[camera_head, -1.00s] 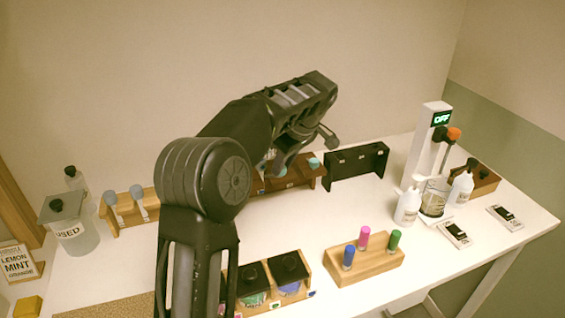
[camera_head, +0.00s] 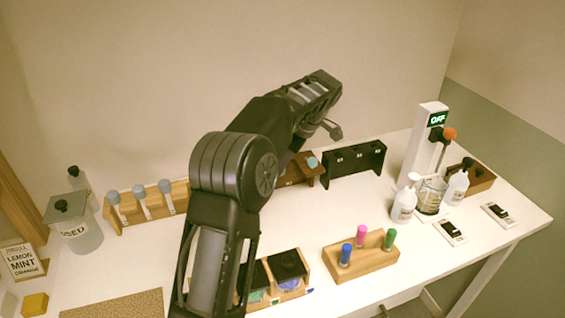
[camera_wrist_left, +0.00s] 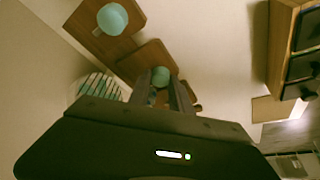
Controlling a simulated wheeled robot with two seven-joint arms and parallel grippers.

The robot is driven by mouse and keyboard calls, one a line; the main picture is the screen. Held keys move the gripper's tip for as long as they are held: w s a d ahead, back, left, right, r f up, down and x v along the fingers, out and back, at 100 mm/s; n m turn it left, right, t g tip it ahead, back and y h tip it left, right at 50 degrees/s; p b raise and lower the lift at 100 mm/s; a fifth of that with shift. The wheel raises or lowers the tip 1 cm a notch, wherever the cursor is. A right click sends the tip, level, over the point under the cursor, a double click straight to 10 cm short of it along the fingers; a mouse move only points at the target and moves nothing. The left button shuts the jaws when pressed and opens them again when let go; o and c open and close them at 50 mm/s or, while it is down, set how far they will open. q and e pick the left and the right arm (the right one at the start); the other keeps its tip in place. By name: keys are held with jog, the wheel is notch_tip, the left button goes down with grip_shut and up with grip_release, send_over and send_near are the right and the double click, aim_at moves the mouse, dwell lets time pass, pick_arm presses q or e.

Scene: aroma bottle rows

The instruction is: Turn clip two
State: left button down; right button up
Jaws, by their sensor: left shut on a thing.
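A dark brown wooden rack (camera_head: 298,170) stands at the back middle, partly hidden behind my left arm. A teal round head (camera_head: 313,162) shows at its right end. In the left wrist view, one teal head (camera_wrist_left: 112,19) sits on brown wood, clear of my fingers. A second teal head (camera_wrist_left: 160,76) lies at the tips of my left gripper (camera_wrist_left: 162,92), which is shut on it. The part below this head is hidden. In the head view, my arm hides the fingertips. Which piece is clip two cannot be read. My right gripper is out of view.
A light wooden rack (camera_head: 185,190) with several grey-blue heads stands left. A black rack (camera_head: 372,160) is right of the brown one. A block with coloured pegs (camera_head: 362,262) and black-lidded jars (camera_head: 287,264) stand in front. Pump bottles and a white "OFF" tower (camera_head: 425,150) are right.

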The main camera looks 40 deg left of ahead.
pick_arm(q)
jog(key=c, duration=1.2)
grip_release()
jog(key=shift+r, duration=0.1)
jog(key=shift+p+v, duration=2.65)
jog(key=shift+v, duration=1.15)
jog(key=shift+d, duration=0.1)
